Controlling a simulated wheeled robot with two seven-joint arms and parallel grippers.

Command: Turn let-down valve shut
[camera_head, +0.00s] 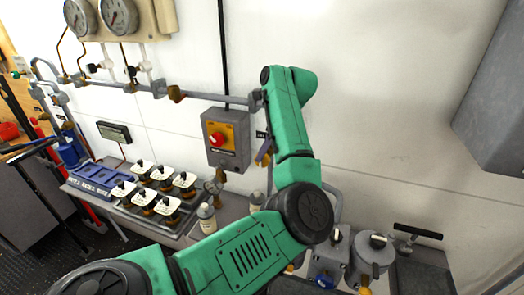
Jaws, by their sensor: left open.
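My green left arm (293,130) comes in from the lower left, bends at an elbow and rises in front of the wall. The left gripper is at its far end, and its fingers are mostly hidden by the arm, so I cannot see them touching anything. A small dark lever fitting with brass parts (265,152) shows just left of the forearm, below a small black tag. It may be the let-down valve, but I cannot tell for sure. A brass fitting (176,93) hangs on the grey wall pipe. My right gripper is out of view.
A grey box with a red knob on a yellow plate (217,138) is on the wall. Two gauges (118,15) sit at the upper left. Several white-tagged valves (165,172) stand on a bench. Grey fittings and a black T-handle (418,231) are at the lower right. A grey cabinet (497,100) juts in at the right.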

